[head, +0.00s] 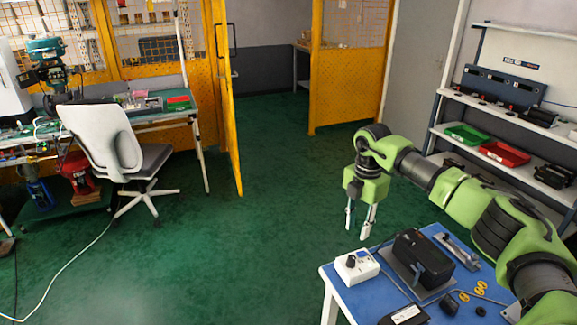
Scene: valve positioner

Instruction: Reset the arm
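My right gripper (359,222) hangs from the green and black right arm, pointing down, its two fingers apart and nothing between them. It is above and left of the far end of a blue-topped table (340,273). On the table a black box-shaped device (423,258), probably the valve positioner, stands on a grey plate. A white box with a black knob (357,265) sits to its left, near the table's far left corner. A grey metal bracket (458,251) lies to its right. My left gripper is not in view.
A white office chair (112,145) stands by a cluttered workbench (160,115) at left. Yellow mesh partitions (345,80) stand at the back. Shelves (480,150) at right hold a green bin (467,134) and a red bin (504,153). The green floor between is clear.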

